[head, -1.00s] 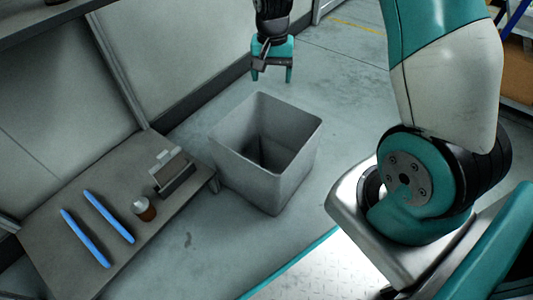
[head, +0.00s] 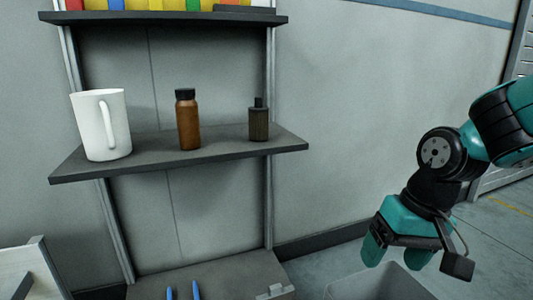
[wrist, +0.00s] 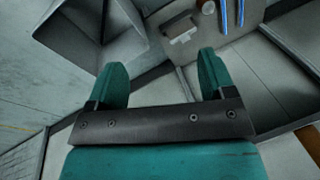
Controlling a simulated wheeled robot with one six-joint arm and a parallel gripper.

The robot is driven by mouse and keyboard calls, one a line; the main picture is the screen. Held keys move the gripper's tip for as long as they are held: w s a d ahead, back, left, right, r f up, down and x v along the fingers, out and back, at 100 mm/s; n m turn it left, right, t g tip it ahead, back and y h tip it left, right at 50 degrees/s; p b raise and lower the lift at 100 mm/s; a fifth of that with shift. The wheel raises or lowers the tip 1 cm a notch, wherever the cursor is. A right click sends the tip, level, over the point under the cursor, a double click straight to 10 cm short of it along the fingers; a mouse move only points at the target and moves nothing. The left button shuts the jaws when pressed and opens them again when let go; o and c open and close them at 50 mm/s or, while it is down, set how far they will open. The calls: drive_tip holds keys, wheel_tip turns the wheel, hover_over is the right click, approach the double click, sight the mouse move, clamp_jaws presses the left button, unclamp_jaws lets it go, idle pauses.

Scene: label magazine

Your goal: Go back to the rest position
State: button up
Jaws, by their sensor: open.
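My gripper (head: 398,257) is at the right of the head view, above and beside the grey bin. Its two teal fingers point down and stand apart, with nothing visible between them. The wrist view also shows my gripper (wrist: 163,82) open and empty.
A grey open bin (head: 380,285) stands below my gripper; it is at the upper left of the wrist view (wrist: 85,55). A shelf (head: 215,150) at the left bears a white mug (head: 102,128), a brown bottle (head: 187,122) and a dark bottle (head: 258,122). Blue strips (wrist: 223,15) lie on the lower bench.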

drive_tip(key=s+a+r+n+y, duration=0.1)
drive_tip(key=s+a+r+n, duration=0.15)
drive_tip(key=s, duration=0.35)
drive_tip(key=s+a+r+n+y, duration=0.1)
drive_tip(key=s+a+r+n, duration=0.2)
drive_tip(key=s, duration=0.4)
wheel_tip(320, 180, up, 37)
drive_tip(key=p, duration=3.8)
drive_tip(key=shift+n+g, duration=0.3)
drive_tip(key=shift+n, duration=0.15)
drive_tip(key=shift+w+f, duration=0.1)
drive_tip(key=shift+f, duration=0.05)
